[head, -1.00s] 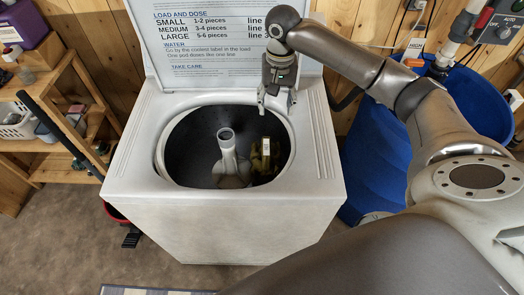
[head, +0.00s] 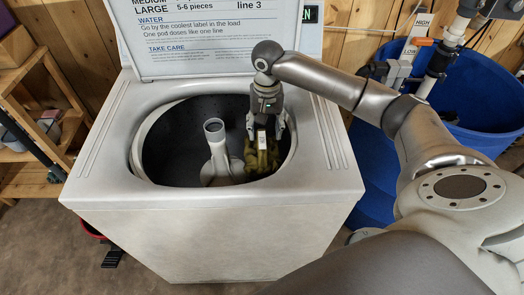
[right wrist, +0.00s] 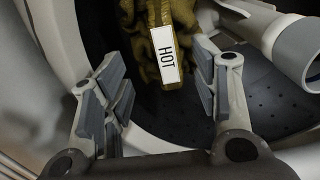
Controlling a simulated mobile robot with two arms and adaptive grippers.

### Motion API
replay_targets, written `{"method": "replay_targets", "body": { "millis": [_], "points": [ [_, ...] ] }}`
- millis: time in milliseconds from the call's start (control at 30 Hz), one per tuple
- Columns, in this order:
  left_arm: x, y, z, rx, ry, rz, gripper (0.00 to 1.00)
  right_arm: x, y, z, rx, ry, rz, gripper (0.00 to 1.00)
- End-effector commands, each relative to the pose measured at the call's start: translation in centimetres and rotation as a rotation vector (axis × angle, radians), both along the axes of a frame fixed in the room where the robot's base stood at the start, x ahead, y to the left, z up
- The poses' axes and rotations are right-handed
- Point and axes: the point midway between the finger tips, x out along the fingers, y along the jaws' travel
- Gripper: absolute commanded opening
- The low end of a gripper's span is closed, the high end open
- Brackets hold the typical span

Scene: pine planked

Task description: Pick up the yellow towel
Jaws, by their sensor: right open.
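The yellow towel (head: 262,158) lies crumpled inside the washer drum, on the right side next to the central agitator (head: 217,155). It looks dark olive-yellow and bears a white label reading HOT, which shows in the right wrist view on the towel (right wrist: 183,45). My right gripper (head: 266,132) reaches down into the drum opening, just above the towel. In the right wrist view the fingers of the gripper (right wrist: 160,95) are spread apart, with the towel beyond and between them and nothing held. The towel's lower part is hidden. My left gripper is not in view.
The white washer (head: 200,235) has a round opening whose rim surrounds my right gripper. Its raised lid (head: 215,40) stands behind. A blue barrel (head: 465,110) is at the right, and a wooden shelf (head: 35,165) is at the left.

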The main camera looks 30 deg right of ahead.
Motion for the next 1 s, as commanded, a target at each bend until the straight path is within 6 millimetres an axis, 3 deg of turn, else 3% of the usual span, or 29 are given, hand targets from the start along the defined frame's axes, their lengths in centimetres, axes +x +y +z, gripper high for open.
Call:
{"method": "replay_targets", "body": {
  "millis": [267,533,833,1000],
  "points": [
    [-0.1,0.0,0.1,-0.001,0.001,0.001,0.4,0.1,0.1,-2.5,0.0,0.001,0.001,0.55],
    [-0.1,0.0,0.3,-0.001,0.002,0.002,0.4,0.5,0.5,-6.4,-0.001,0.002,0.001,0.55],
    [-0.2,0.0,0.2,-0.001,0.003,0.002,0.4,0.6,0.5,-7.0,-0.001,-0.001,0.002,0.55],
    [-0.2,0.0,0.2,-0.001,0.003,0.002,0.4,0.6,0.5,-7.0,-0.001,-0.001,0.002,0.36]
  ]
}}
